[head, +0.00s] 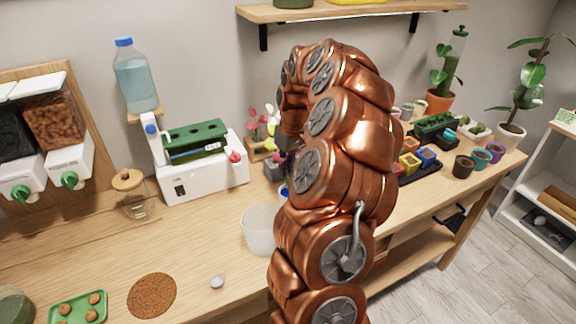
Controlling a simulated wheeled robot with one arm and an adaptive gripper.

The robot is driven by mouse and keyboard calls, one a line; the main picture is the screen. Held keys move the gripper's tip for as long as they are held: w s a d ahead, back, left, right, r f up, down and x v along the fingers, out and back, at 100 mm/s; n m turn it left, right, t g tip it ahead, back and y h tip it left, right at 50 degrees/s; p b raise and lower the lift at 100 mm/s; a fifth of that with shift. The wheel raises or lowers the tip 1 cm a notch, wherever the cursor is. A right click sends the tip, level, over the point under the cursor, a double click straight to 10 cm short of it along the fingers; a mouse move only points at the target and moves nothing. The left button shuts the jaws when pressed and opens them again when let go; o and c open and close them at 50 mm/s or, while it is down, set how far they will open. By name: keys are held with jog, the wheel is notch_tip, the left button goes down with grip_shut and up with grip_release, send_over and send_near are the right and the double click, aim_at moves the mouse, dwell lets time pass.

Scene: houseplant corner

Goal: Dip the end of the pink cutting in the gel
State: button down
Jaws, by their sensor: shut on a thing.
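My gripper (283,164) is a small dark shape at the end of my copper arm, mostly hidden behind the arm's links. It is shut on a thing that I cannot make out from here. Pink and red leaved cuttings (268,110) stand in a small wooden holder (257,152) just left of and behind the gripper. I cannot tell whether the pink cutting is among them or in my jaws. A small blue-edged item (284,190) shows below the gripper, partly covered by the arm. I cannot tell whether it holds the gel.
A translucent beaker (259,230) stands close left of my arm. A white machine (204,178) with a water bottle (134,80) is further left. Colourful small pots (410,163) and potted plants stand on the right. The left front holds a cork mat (152,296) and green tray (60,316).

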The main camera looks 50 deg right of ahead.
jog(key=shift+f+b, duration=0.35)
jog(key=shift+b, duration=0.15)
dwell(2.2)
jog(key=shift+r, duration=0.15)
jog(key=shift+r+p, duration=0.6)
jog(key=shift+r, duration=2.8)
jog(key=shift+w+r, duration=0.1)
